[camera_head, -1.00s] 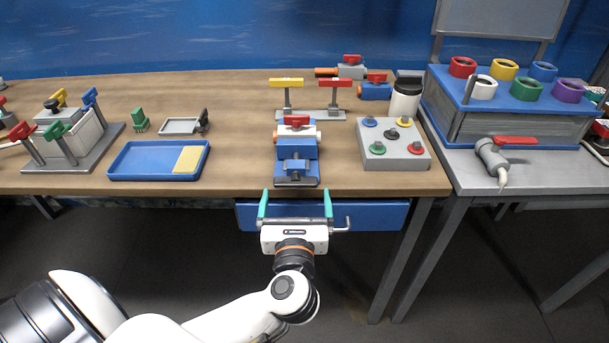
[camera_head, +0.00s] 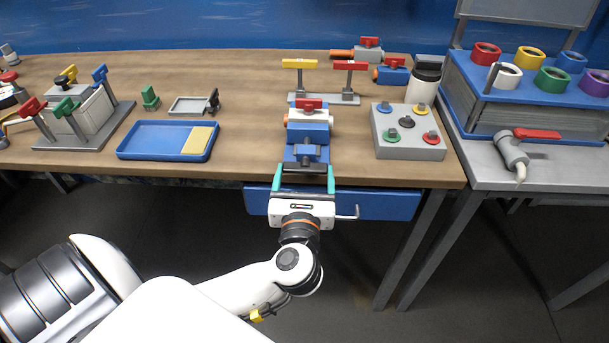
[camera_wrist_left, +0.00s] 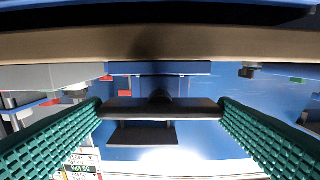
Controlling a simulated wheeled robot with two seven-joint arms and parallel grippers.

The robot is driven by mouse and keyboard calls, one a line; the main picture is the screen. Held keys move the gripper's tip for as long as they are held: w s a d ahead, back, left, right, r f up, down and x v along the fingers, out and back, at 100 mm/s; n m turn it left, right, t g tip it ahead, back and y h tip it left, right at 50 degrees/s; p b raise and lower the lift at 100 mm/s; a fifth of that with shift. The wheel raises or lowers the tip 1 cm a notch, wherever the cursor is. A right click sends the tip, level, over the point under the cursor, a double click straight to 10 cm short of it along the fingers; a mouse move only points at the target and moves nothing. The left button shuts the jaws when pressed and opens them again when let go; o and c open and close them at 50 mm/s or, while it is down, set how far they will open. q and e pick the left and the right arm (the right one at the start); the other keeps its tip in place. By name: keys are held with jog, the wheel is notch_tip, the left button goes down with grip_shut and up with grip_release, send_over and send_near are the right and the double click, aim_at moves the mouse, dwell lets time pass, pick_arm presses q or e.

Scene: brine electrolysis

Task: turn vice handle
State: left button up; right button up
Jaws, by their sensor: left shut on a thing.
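The blue vice (camera_head: 318,136) stands at the table's front edge in the head view. A white and orange valve (camera_head: 316,120) with a red lever sits in its jaws. The vice handle, a dark horizontal bar (camera_wrist_left: 125,108), crosses the middle of the left wrist view. My left gripper (camera_head: 304,176) is at the front of the vice, its green fingers level and on either side. The wrist view shows the fingers shut on the two ends of the bar. My right gripper is in neither view.
A blue drawer (camera_head: 385,206) with a metal pull is under the tabletop, just below my left gripper. A grey button box (camera_head: 408,150) is right of the vice. A blue tray (camera_head: 150,148) lies to the left, with bare wood between it and the vice.

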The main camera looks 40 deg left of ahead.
pick_arm(q)
jog(key=shift+r+m+p, duration=0.15)
jog(key=shift+m+p, duration=0.35)
jog(key=shift+p, duration=0.3)
jog(key=m+p, duration=1.1)
jog(key=p, duration=0.2)
jog(key=shift+m+p, duration=1.8)
jog(key=shift+p, duration=0.05)
jog(key=shift+f, duration=0.2)
jog(key=o, duration=0.9)
jog(key=shift+w, duration=0.1)
jog(key=b+v, duration=0.2)
jog(key=v, duration=1)
jog(key=shift+b, duration=0.35)
